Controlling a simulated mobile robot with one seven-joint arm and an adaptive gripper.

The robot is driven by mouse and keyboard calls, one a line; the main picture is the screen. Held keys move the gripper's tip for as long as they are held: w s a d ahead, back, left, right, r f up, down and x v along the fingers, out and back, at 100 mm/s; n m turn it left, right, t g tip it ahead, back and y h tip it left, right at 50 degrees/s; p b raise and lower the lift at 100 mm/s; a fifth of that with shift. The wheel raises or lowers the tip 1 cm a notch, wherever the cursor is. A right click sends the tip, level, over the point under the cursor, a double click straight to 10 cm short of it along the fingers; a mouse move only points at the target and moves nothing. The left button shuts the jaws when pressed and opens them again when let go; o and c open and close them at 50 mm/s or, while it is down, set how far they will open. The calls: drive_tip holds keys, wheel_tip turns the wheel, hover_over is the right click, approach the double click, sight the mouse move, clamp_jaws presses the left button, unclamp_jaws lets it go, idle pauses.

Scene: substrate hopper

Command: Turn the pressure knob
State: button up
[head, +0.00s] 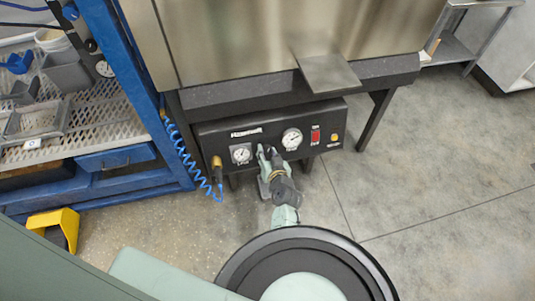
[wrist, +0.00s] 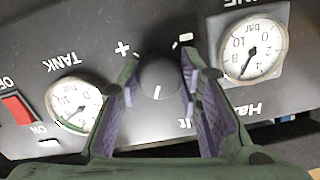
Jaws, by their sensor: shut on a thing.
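The pressure knob (wrist: 160,76) is a round dark knob on a black control panel (head: 262,140). In the wrist view a white line on it points toward the picture's bottom, and plus and minus marks show on the panel past it. My gripper (wrist: 159,84) has a purple-padded finger on each side of the knob and is shut on it. In the head view my gripper (head: 267,154) is at the panel between two gauges and hides the knob. The line gauge (wrist: 253,48) and the tank gauge (wrist: 73,103) flank the knob.
A red switch (head: 315,136) and a yellow button (head: 335,138) sit on the panel's right. A brass fitting with a coiled blue hose (head: 192,155) is at its left. A blue rack (head: 125,80) stands left, a yellow step (head: 54,222) below it. Floor at right is clear.

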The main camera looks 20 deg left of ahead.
sight(268, 155)
drive_tip(key=o, duration=1.1)
drive_tip(key=shift+o, duration=0.2)
wheel_tip(268, 155, up, 10)
idle(0.4)
